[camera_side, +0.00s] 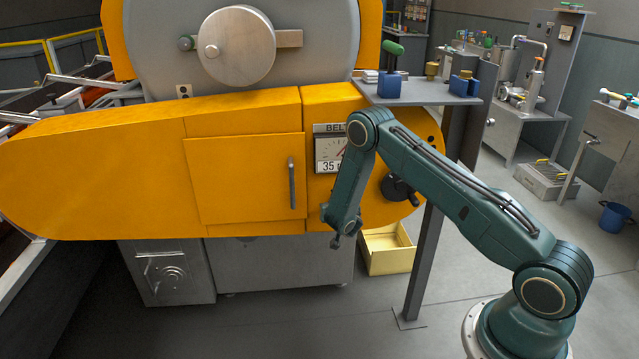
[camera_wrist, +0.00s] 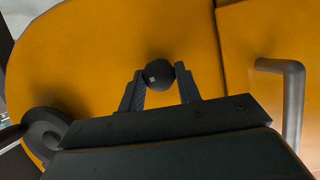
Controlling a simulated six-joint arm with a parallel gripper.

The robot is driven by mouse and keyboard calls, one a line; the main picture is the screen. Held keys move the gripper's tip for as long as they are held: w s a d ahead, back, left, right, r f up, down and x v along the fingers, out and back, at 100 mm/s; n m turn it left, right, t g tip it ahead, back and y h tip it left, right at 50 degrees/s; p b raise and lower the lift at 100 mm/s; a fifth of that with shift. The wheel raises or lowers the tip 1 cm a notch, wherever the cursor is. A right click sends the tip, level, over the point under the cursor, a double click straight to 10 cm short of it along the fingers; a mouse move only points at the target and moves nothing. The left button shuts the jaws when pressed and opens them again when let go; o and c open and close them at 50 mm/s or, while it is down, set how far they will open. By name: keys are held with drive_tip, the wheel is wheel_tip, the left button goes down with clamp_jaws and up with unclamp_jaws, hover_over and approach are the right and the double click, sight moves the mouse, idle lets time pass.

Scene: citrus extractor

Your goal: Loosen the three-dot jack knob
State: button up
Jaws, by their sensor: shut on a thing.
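My gripper (camera_wrist: 160,73) is shut on this knob, with one finger on each side. In the side view my wrist (camera_side: 341,220) is at the lower part of the orange housing (camera_side: 90,170), between the door handle and the black crank. The knob and my fingertips are hidden or too small to tell there.
A belt gauge (camera_side: 329,152) sits partly behind my arm. A black crank knob (camera_side: 396,188) is to the right, and a door handle (camera_side: 292,183) to the left. A yellow bin (camera_side: 388,262) stands on the floor below. A grey shelf post (camera_side: 424,265) stands to the right.

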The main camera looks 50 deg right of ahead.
drive_tip(key=shift+w+a+f+n+g+h, duration=0.1)
drive_tip(key=shift+n+g+h, duration=0.45)
drive_tip(key=shift+n+h, duration=1.05)
drive_tip(key=shift+w+a+f+n+g+h, duration=0.15)
drive_tip(key=shift+n+g+h, duration=0.4)
drive_tip(key=shift+n, duration=1.9)
drive_tip(key=shift+w+f+n+g+h, duration=0.1)
drive_tip(key=shift+n+g+h, duration=0.4)
drive_tip(key=shift+n+h, duration=1.1)
drive_tip(key=shift+n+y, duration=0.35)
drive_tip(key=shift+n, duration=0.2)
drive_tip(key=o, duration=1)
drive_tip(key=shift+c, duration=0.2)
drive_tip(key=shift+s+a, duration=0.1)
drive_tip(key=v, duration=0.7)
drive_tip(key=shift+a+r, duration=0.1)
drive_tip(key=shift+a, duration=0.05)
